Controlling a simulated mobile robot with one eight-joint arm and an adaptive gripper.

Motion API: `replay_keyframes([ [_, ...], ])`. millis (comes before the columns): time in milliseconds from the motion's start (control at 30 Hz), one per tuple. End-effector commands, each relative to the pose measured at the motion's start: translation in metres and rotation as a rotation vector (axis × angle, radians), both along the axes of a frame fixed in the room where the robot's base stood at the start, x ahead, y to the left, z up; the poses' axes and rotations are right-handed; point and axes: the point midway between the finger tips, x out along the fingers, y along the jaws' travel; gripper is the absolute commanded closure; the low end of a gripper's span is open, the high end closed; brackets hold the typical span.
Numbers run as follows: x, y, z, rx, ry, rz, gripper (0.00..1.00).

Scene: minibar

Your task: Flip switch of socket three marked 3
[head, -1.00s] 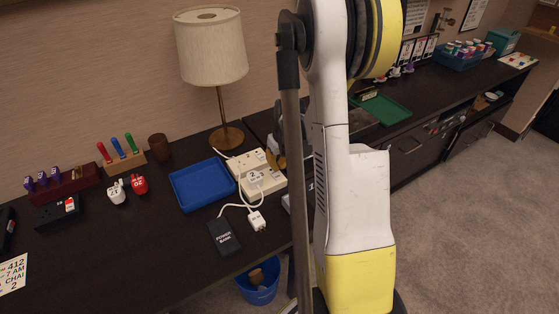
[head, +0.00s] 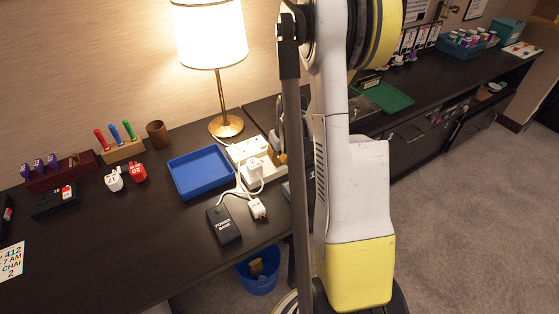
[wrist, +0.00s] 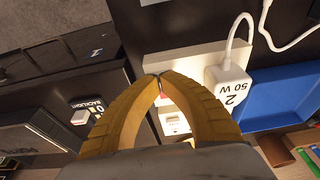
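The cream socket block (head: 240,152) lies on the dark desk below the lamp, and its right end is hidden by my arm. It fills the middle of the wrist view (wrist: 188,62). A white plug marked 2, 50 W (wrist: 230,88) sits in it. My gripper (wrist: 158,76) is shut and empty, its yellow fingertips meeting over the block. A small red spot shows just below the tips; I cannot tell whether it is a switch. No mark 3 is readable. In the head view, only a bit of my gripper (head: 283,157) shows beside the block.
The lit lamp (head: 228,75) stands behind the block. A blue tray (head: 190,188), a black power bank (head: 224,226) and a loose white plug (head: 257,208) are close by.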

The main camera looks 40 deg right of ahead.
Motion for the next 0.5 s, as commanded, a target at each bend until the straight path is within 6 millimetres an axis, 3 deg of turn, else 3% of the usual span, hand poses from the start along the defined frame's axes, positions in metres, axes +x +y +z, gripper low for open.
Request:
replay_keyframes([
  [500,0.015,-0.003,0.005,0.0,0.0,0.001,1.0],
])
